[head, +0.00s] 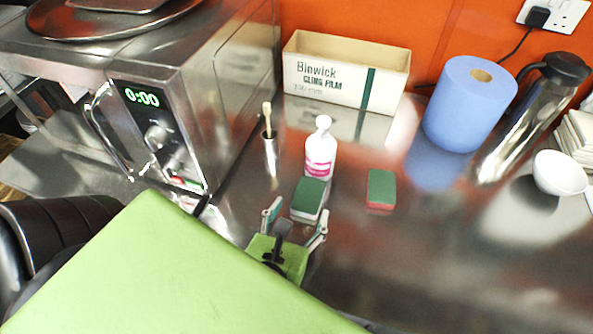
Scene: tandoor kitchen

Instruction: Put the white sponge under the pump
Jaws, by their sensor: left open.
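The white sponge (307,207), white with a green top, lies on the steel counter just beyond my left gripper. A white bottle (321,158) with a pink label and a rounded white top stands upright right behind it; I cannot make out a pump nozzle on it. A second sponge (381,188), green on top and red below, lies to the right. My left gripper (295,222) is open, its two fingers pointing at the near end of the white sponge. I cannot tell whether they touch it. My right gripper is not in view.
A steel oven (215,85) reading 0:00 stands at left. A metal cup (270,155) with a brush is beside the bottle. A cling film box (345,72), blue paper roll (468,105), steel jug (528,115) and white bowl (560,173) stand behind. The right front counter is clear.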

